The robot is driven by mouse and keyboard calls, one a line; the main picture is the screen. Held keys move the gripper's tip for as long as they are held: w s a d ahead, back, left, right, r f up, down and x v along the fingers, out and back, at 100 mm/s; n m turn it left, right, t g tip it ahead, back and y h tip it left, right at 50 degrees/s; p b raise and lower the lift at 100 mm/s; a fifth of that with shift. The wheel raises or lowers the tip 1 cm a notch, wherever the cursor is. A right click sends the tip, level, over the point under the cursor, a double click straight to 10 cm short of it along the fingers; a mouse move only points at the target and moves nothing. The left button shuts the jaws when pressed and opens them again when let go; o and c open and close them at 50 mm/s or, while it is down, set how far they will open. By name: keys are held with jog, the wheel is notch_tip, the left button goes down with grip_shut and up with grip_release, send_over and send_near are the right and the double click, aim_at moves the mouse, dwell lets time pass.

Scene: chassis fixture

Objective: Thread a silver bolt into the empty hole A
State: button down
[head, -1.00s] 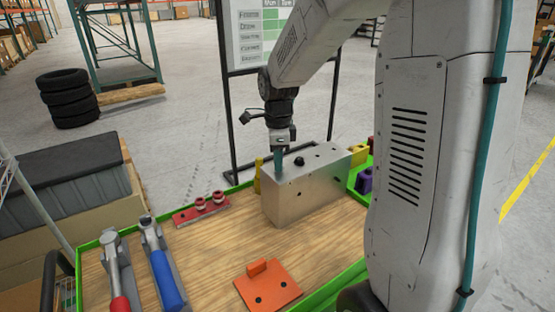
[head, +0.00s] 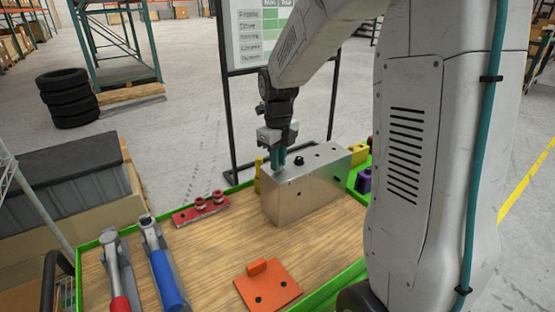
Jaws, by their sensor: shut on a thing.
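The metal chassis block (head: 300,198) stands on the wooden table top. Its top face has several dark holes and one raised black part (head: 299,161). My gripper (head: 278,165) points straight down over the left end of the top face, left of the black part. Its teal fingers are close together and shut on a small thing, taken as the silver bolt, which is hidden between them. The fingertips are at or just above the block's surface; contact cannot be told. The letter A and the hole under the fingers are not visible.
A red strip (head: 185,217) with red collars lies left of the block. Two tools with blue (head: 168,281) and red (head: 119,305) handles lie at left. An orange plate (head: 272,290) lies in front. Yellow (head: 359,155) and purple (head: 365,180) pieces stand at right. The middle table is clear.

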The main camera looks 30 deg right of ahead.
jog(key=shift+s+f, duration=0.15)
jog(key=shift+f, duration=0.05)
jog(key=c, duration=1.3)
grip_release()
jog(key=shift+o, duration=0.2)
jog(key=shift+r, duration=0.1)
jog(key=shift+w+r, duration=0.2)
jog(key=shift+r, duration=1.05)
